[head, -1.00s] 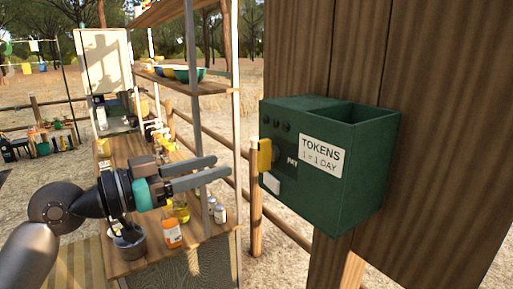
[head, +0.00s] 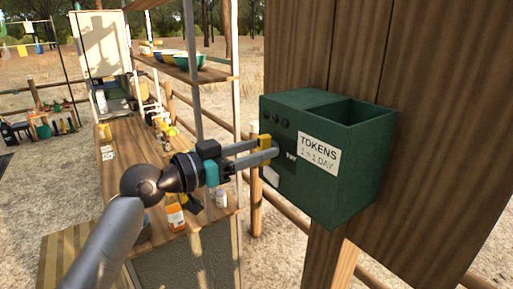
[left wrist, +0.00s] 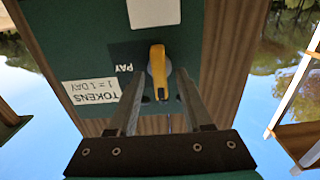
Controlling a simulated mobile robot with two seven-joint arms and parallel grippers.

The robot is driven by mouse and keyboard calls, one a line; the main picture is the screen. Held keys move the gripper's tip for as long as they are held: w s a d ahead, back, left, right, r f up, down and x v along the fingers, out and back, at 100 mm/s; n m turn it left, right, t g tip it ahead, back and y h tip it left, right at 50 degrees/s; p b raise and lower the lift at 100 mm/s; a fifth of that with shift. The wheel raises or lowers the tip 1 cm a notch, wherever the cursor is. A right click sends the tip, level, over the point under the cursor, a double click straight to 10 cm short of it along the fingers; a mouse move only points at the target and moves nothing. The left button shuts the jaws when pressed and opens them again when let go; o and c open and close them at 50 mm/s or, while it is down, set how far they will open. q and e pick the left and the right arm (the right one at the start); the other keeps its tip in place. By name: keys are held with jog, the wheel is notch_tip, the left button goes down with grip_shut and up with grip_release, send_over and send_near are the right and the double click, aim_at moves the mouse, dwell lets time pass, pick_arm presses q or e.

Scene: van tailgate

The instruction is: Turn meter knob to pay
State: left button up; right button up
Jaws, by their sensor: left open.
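The green token meter (head: 345,190) is fixed to a wooden board, with a white TOKENS label and a PAY mark on its face. Its yellow knob (head: 265,141) sticks out of the front and is partly hidden by my fingers in the head view. My left gripper (head: 272,149) is open, with its fingertips at the knob. In the left wrist view the knob (left wrist: 158,72) lies between the two open fingers (left wrist: 156,90), with gaps on both sides. My right gripper is not in view.
The wooden board (head: 430,130) fills the right side. A wooden counter (head: 135,165) with bottles and a shelf (head: 190,73) with bowls stand left of the meter. A wooden rail fence runs behind and below.

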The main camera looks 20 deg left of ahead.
pick_arm(q)
grip_shut()
dwell(0.6)
jog(key=shift+s+d+f+m+b, duration=0.1)
jog(key=shift+m+b, duration=0.65)
jog(key=shift+m, duration=2.35)
jog(key=shift+s+d+f+m+b, duration=0.1)
jog(key=shift+m+b, duration=0.6)
jog(key=shift+m, duration=2.4)
jog(key=shift+d+f+m+b, duration=0.1)
jog(key=shift+m+b, duration=0.65)
jog(key=shift+m, duration=2.35)
